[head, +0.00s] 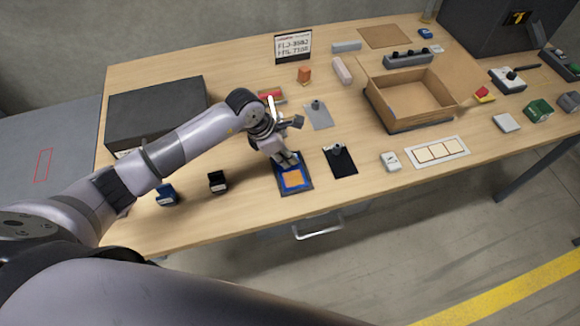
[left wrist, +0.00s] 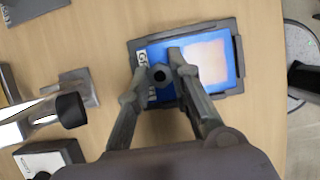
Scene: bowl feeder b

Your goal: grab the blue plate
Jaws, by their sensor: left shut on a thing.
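The blue plate (head: 294,180) has an orange-tan square on it and lies in a dark tray (head: 305,186) on the table. It also shows in the left wrist view (left wrist: 232,52), where the dark tray (left wrist: 243,70) frames it. My left gripper (head: 289,163) is over the plate's far edge, its fingers pointing down. In the left wrist view, its fingertips (left wrist: 158,70) are around a small dark round knob on the plate. The gripper is shut on this knob. The plate appears to lie flat within the tray. My right gripper is not in view.
A black plate with a knob (head: 340,162) lies right of the tray, and a grey one (head: 318,115) lies behind. A small black holder (head: 217,182) stands to the left. An open cardboard box (head: 412,98) stands at the back right.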

